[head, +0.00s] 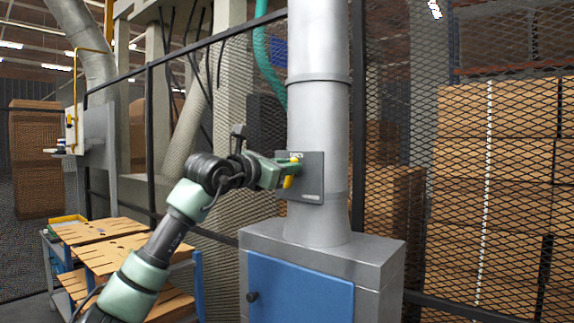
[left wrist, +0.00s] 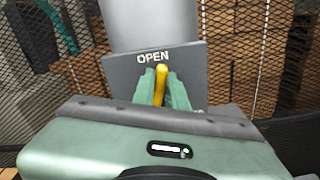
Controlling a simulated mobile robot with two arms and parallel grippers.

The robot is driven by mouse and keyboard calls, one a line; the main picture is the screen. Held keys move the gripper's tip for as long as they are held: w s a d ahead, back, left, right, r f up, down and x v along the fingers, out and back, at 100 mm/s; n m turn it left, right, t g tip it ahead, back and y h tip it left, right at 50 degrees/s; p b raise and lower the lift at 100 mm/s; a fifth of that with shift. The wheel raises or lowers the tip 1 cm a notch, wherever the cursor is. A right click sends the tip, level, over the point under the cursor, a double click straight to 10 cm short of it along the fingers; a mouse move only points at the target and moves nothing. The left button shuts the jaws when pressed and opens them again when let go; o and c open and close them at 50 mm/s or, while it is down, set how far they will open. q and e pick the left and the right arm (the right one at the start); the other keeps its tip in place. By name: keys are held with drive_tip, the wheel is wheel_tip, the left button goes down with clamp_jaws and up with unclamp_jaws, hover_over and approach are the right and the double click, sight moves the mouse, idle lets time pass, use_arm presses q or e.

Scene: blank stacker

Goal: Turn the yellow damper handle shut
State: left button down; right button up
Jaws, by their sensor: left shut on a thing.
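The yellow damper handle (head: 289,179) sits on a grey plate (head: 312,187) fixed to the upright metal duct (head: 318,120). In the left wrist view the handle (left wrist: 160,84) stands roughly upright, below the word OPEN on the plate (left wrist: 190,62). My left gripper (head: 287,172) reaches in from the left, with its green fingers (left wrist: 161,90) on both sides of the handle and shut on it. The fingers hide part of the handle and its pivot. My right gripper is in neither view.
A grey cabinet with a blue door (head: 300,290) stands under the duct. Mesh fence (head: 400,150) runs behind it, with stacked boxes (head: 500,170) beyond. A cart with brown boards (head: 105,232) stands at the lower left, beneath my left arm.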

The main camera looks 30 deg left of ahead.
use_arm(q)
drive_tip(key=m, duration=0.4)
drive_tip(key=d+f+m+p, duration=0.1)
drive_tip(key=m, duration=0.6)
drive_tip(key=shift+d+f+m, duration=0.15)
drive_tip(key=shift+f+m, duration=0.05)
drive_tip(key=shift+m, duration=0.1)
drive_tip(key=shift+f+m, duration=0.25)
drive_tip(key=shift+m, duration=1.25)
drive_tip(key=c, duration=1.4)
unclamp_jaws()
drive_tip(key=shift+c, duration=0.2)
drive_tip(key=shift+s, duration=0.1)
